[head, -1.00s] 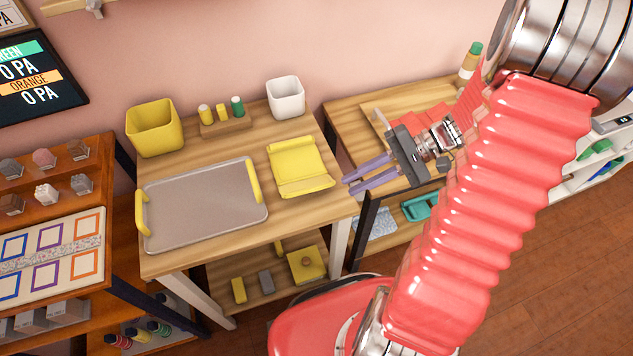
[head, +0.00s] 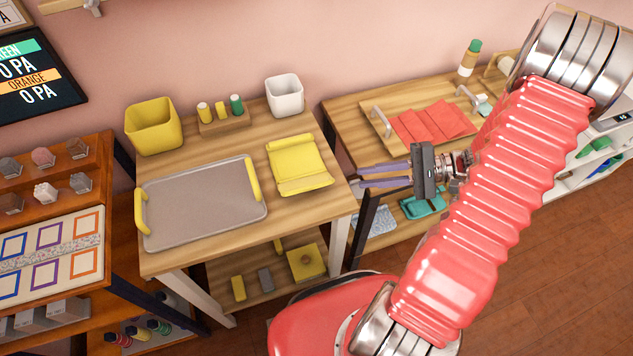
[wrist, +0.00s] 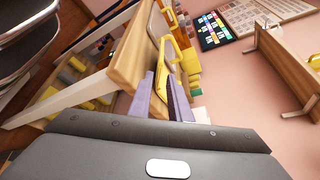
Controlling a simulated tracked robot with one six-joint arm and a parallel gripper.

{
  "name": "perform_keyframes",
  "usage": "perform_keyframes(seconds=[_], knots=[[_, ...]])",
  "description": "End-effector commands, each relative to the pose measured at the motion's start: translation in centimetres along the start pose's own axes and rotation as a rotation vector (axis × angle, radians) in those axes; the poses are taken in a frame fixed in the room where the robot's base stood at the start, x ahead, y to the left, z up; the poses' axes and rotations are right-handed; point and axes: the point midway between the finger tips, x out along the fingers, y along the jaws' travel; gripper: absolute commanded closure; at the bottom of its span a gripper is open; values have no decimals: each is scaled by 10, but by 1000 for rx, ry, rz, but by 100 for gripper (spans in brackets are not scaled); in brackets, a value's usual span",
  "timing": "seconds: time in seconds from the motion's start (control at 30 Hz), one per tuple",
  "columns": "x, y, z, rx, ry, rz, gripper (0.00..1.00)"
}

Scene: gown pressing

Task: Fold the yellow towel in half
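The yellow towel (head: 299,163) lies on the wooden table in the head view, right of the grey tray. Its near edge is raised or rolled into a strip along the front. My gripper (head: 360,176) is to the right of the towel, apart from it, near the gap between the two tables. Its two purple fingers point left, are spread apart and hold nothing. In the wrist view my gripper (wrist: 166,95) points toward the table with its yellow things. The towel cannot be told clearly there.
A grey tray with yellow handles (head: 204,204) fills the table's left front. A yellow bin (head: 154,127), a small bottle rack (head: 224,125) and a white cup (head: 285,96) stand behind. The right table holds a wooden tray (head: 384,121) with red cloths (head: 432,122).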

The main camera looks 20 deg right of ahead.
Motion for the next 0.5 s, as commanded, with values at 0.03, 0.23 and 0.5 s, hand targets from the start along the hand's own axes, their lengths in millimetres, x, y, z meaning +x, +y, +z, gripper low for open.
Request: perform_keyframes(seconds=[0.03,0.23,0.5], knots=[[4,0,0,0,-1,1,83],[28,0,1,1,-3,1,83],[68,0,1,1,-3,2,83]])
